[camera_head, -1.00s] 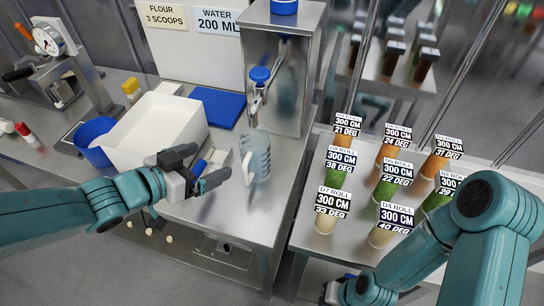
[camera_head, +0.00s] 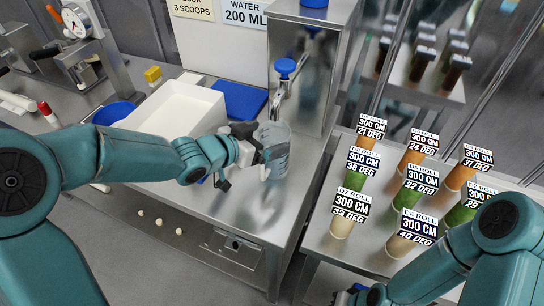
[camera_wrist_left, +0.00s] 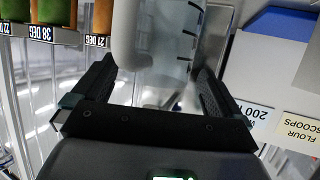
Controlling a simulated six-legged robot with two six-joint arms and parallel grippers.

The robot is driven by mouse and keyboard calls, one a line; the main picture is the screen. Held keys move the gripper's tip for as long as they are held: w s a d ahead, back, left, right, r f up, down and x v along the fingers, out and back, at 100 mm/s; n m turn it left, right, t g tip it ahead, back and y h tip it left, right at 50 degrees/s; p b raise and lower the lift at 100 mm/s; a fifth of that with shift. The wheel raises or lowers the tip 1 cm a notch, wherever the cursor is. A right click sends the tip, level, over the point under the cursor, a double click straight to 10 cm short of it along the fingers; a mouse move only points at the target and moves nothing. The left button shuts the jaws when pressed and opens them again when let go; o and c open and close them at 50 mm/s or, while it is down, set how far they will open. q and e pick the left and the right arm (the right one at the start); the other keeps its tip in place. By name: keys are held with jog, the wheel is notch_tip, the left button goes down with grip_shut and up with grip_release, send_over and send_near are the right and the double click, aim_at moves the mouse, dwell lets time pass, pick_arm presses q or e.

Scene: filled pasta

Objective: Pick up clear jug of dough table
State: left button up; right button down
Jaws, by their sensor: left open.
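The clear jug (camera_head: 275,158) stands on the steel dough table (camera_head: 215,215), below the water tap. Its pale handle faces my left gripper (camera_head: 245,158). That gripper is open beside the jug, on its left, and hides part of it. In the left wrist view, the jug (camera_wrist_left: 158,40) with its dark measuring marks appears between the two spread fingers of the left gripper (camera_wrist_left: 155,75). I cannot tell whether either finger touches it. My right gripper (camera_head: 345,297) shows only partly at the bottom edge, and its jaws cannot be made out.
A steel water dispenser (camera_head: 312,75) with a blue tap (camera_head: 285,68) stands right behind the jug. A white bin (camera_head: 180,112), a blue mat (camera_head: 240,98) and a blue bowl (camera_head: 112,112) are at the left and back. Several labelled pasta rolls stand on the right table (camera_head: 325,235).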

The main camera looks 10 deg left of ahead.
pick_arm(q)
jog(key=shift+d+x, duration=0.25)
jog(key=shift+x, duration=0.85)
jog(key=shift+s+a+r, duration=0.1)
jog(key=shift+c, duration=0.3)
jog(key=c, duration=1.5)
jog(key=shift+r, duration=0.1)
